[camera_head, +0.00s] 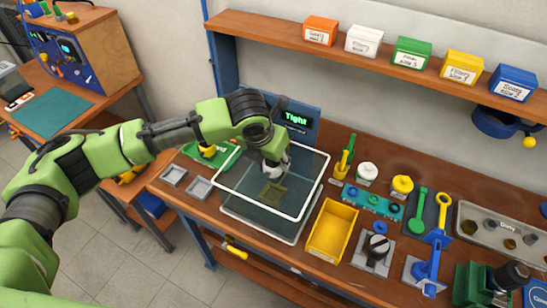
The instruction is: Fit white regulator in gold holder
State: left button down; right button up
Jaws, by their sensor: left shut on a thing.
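My left gripper (275,168) comes in from the left and hangs just above the gold holder. It is shut on a small pale thing at its fingertips, which looks like the white regulator; the wrist and fingers hide most of it. The gold holder (272,194) is a small square olive-gold tray behind the clear, white-edged panel on the bench. It looks empty, and the held thing appears above and apart from it. My right gripper is not in view.
Two grey square trays (198,188) lie left of the clear panel (305,190). A yellow bin (331,232) stands close on its right. A display (297,119) behind reads "Tight". Knobs, including a white one (368,170), and tools crowd the right side.

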pick_arm(q)
jog(key=shift+f, duration=4.3)
dwell(3.7)
